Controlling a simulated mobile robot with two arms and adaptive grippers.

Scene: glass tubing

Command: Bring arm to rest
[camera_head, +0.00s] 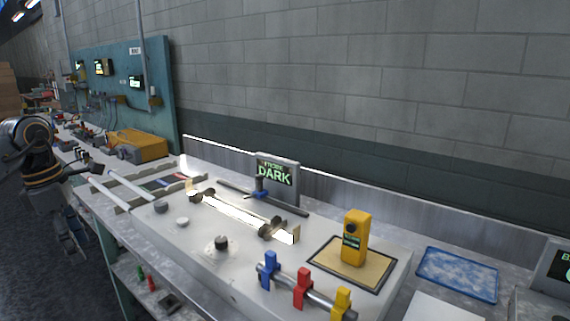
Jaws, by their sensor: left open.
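My left arm comes in at the left edge, bent downward, with an orange ring near its wrist. My left gripper (73,245) hangs low beside the front edge of the bench, pointing down toward the floor. It is open, and nothing shows between its fingers. It is small and dark here, so its fingers are hard to make out. It is apart from the things on the bench. My right gripper is not in view.
The long bench holds a white apparatus panel (190,243) with a glowing tube (238,217), a "DARK" display (277,172) and a yellow meter (355,238). Colored clamps sit at its front. A blue tray (457,274) lies right. Floor (30,285) shows at lower left.

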